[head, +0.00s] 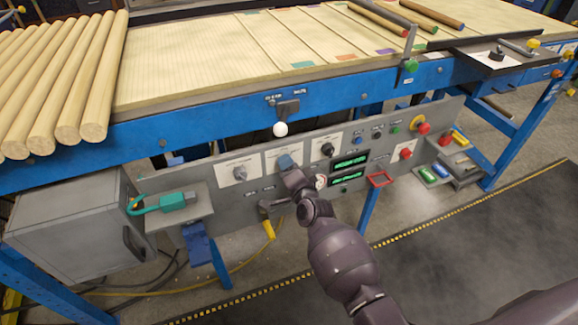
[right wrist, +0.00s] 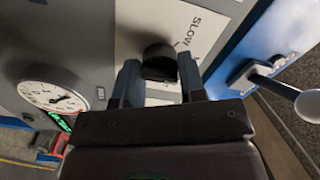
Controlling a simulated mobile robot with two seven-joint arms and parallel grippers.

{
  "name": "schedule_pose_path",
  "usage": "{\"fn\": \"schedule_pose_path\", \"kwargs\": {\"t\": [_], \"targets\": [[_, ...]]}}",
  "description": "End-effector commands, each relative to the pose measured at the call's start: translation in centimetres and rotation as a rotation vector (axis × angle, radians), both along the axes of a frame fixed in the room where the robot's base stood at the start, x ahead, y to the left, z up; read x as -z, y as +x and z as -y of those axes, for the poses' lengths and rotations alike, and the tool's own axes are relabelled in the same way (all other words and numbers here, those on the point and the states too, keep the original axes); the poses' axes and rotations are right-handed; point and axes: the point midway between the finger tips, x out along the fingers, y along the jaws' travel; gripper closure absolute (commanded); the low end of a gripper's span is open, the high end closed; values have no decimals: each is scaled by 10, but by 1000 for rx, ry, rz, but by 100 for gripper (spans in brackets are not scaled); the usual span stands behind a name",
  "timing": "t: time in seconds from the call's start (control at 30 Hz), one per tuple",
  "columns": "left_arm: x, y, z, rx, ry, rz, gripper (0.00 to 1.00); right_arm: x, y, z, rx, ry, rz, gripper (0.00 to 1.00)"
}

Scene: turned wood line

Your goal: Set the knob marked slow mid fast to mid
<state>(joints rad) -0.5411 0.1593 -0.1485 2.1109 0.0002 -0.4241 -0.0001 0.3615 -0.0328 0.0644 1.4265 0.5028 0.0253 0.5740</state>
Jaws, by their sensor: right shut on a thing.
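The dark knob (right wrist: 158,52) is on a white plate (right wrist: 195,28) that reads SLOW in the right wrist view; the mid and fast marks are hidden or unreadable. My right gripper (right wrist: 159,78) is shut on this knob, with one finger on each side. Which mark the knob points to cannot be told. In the head view my right gripper (head: 287,164) is against the middle one of three white plates (head: 271,160) on the grey control panel and covers most of the knob. My left gripper is not in view.
A white ball-ended lever (head: 280,129) stands above. A round gauge (right wrist: 52,97), green displays (head: 350,161) and a red emergency button (head: 424,128) are on the panel. A teal-handled tool (head: 172,201) lies on a left shelf.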

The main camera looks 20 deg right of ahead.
Motion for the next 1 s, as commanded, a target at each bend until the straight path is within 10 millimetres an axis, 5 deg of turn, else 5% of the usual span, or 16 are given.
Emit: {"fn": "schedule_pose_path", "kwargs": {"t": [0.13, 0.17, 0.3, 0.67, 1.0], "targets": [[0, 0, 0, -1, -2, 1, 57, 0, 0, 0, 0, -1, -1, 86], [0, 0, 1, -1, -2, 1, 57, 0, 0, 0, 0, -1, -1, 60], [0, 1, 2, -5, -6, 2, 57, 0, 0, 0, 0, -1, -1, 38], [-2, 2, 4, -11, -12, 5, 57, 0, -3, 0, 0, -1, 0, 37], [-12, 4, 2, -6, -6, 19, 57, -1, -46, 2, 1, -1, 0, 37]]}}
